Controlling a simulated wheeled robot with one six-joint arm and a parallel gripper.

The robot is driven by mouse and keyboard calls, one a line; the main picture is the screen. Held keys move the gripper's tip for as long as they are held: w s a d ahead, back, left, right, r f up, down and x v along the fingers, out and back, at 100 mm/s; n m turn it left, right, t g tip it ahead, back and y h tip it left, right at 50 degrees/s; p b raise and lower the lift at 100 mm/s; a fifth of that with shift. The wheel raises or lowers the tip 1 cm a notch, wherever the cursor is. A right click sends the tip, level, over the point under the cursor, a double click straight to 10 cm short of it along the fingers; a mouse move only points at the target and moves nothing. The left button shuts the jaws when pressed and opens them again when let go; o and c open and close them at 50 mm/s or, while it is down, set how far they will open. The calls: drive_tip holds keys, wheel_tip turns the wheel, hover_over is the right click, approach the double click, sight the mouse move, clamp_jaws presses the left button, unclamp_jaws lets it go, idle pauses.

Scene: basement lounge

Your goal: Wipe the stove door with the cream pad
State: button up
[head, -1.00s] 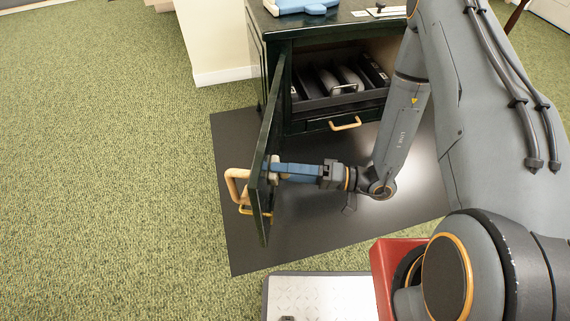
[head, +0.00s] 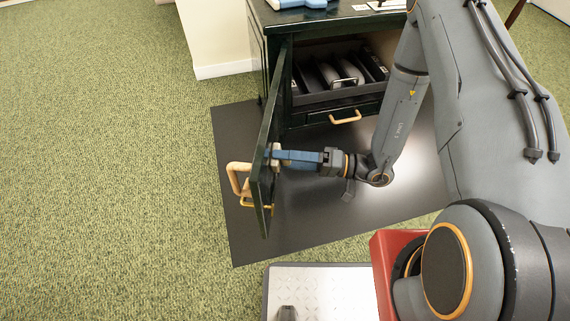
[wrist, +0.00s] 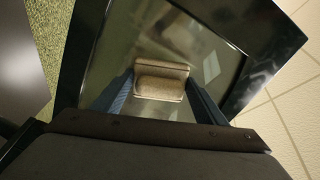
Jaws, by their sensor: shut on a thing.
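The stove door (head: 264,150) stands swung open from the dark green stove (head: 262,60), edge-on in the head view, with a tan handle (head: 236,178) on its outer side. In the wrist view the door's glass pane (wrist: 205,55) fills the middle inside a dark frame. My gripper (head: 281,158) is at the door's inner face. It is shut on the cream pad (wrist: 160,82), which shows between the two blue fingers in the wrist view. The pad appears to be against the glass; exact contact is hard to tell.
The stove's open interior (head: 335,75) holds dark curved pieces, with a drawer handle (head: 345,117) below. A blue object (head: 300,3) lies on the stove top. A dark floor mat (head: 240,245) lies under the door. Green carpet (head: 110,150) at left is clear.

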sight(278, 130)
drive_tip(key=shift+w, duration=2.05)
drive_tip(key=shift+c, duration=0.7)
drive_tip(key=shift+w+d+b, duration=0.2)
drive_tip(key=shift+w+b, duration=0.1)
drive_tip(key=shift+w, duration=0.75)
drive_tip(key=shift+w+d+b, duration=0.2)
drive_tip(key=shift+w+b, duration=0.15)
drive_tip(key=shift+w, duration=0.7)
drive_tip(key=shift+w+d+b, duration=0.2)
drive_tip(key=shift+w+b, duration=0.1)
drive_tip(key=shift+w, duration=0.75)
drive_tip(key=shift+c, duration=0.2)
drive_tip(key=shift+s+d, duration=0.2)
drive_tip(key=shift+d, duration=1.3)
drive_tip(key=shift+s+d, duration=0.15)
drive_tip(key=shift+d, duration=1.3)
drive_tip(key=shift+d, duration=0.1)
drive_tip(key=d, duration=0.2)
drive_tip(key=shift+s+d+p, duration=0.15)
drive_tip(key=shift+d+p, duration=0.2)
drive_tip(key=shift+d, duration=0.05)
